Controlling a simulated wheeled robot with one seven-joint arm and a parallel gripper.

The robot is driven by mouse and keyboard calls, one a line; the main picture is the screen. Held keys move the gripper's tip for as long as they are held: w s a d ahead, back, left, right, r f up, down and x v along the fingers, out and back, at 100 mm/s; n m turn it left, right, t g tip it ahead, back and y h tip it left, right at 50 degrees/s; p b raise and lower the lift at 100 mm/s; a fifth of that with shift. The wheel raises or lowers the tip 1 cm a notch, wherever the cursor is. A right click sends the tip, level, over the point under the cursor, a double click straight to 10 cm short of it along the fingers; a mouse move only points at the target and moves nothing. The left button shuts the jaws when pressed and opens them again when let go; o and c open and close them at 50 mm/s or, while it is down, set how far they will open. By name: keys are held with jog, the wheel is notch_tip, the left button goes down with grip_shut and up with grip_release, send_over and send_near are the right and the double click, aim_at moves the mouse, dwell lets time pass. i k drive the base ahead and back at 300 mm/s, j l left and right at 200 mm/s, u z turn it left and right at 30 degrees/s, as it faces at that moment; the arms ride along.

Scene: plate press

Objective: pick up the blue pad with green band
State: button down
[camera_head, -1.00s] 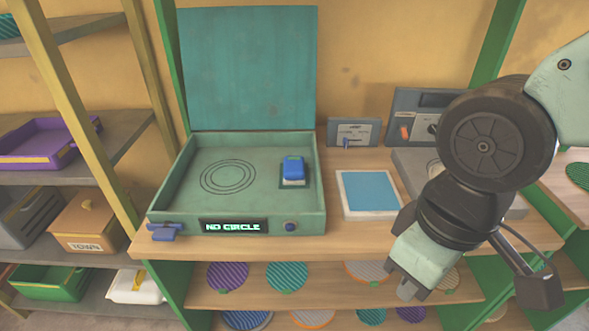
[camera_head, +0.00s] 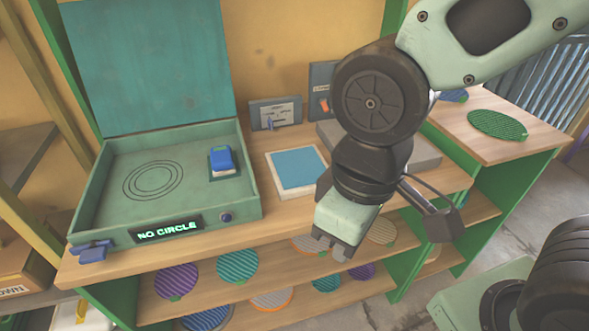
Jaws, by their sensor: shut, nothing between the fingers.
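Several round striped pads lie on the shelves under the bench. A blue pad (camera_head: 206,319) is low on the shelf, partly cut off by the frame; its edge band is too small to tell. A second blue pad (camera_head: 453,96) lies on the right-hand table, partly hidden behind my arm. Teal pads (camera_head: 237,266) and purple pads (camera_head: 176,280) also show, some with small green tabs. My gripper (camera_head: 330,249) points down in front of the bench's front edge, shut and empty, apart from the pads.
An open teal press (camera_head: 250,205) showing "NO CIRCLE" stands on the bench, with a blue-handled block (camera_head: 221,160) inside. A white-framed blue panel (camera_head: 298,170) and a grey box (camera_head: 428,152) sit beside it. A green pad (camera_head: 497,124) lies on the right table.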

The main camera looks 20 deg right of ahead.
aim_at(222, 157)
jog(key=i+j+u, duration=0.15)
jog(key=j+u, duration=0.2)
jog(key=i+j+u, duration=0.2)
jog(key=u, duration=0.15)
jog(key=i+j+u, duration=0.35)
jog(key=k+l, duration=0.1)
